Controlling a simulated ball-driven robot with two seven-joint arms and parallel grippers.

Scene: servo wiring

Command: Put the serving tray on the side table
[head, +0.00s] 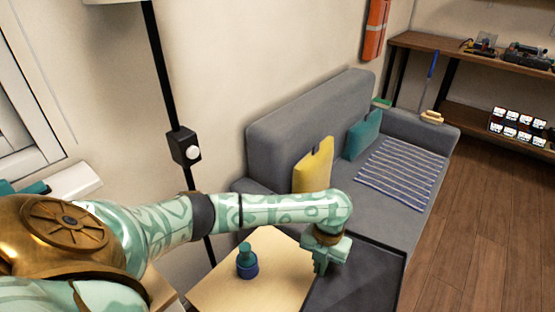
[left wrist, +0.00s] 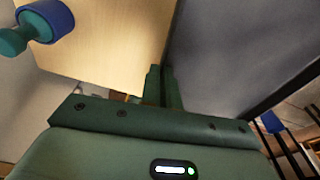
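The serving tray (head: 362,282) is dark grey with a raised rim, at the bottom right of centre in the head view. It also fills the right of the left wrist view (left wrist: 225,60). The side table (head: 215,292) has a pale wooden top, just left of the tray, and shows in the left wrist view (left wrist: 110,60). My left gripper (head: 321,270) points down at the tray's table-side edge. Its fingers (left wrist: 163,88) are close together, with the tray's rim between them. The tray's near part is cut off. My right gripper is out of view.
A teal and blue knobbed object (head: 247,262) stands on the side table. A grey sofa (head: 300,118) with yellow and teal cushions and a striped blanket is behind. A black lamp pole (head: 165,80) stands at the left. Wooden floor (head: 480,215) is clear at the right.

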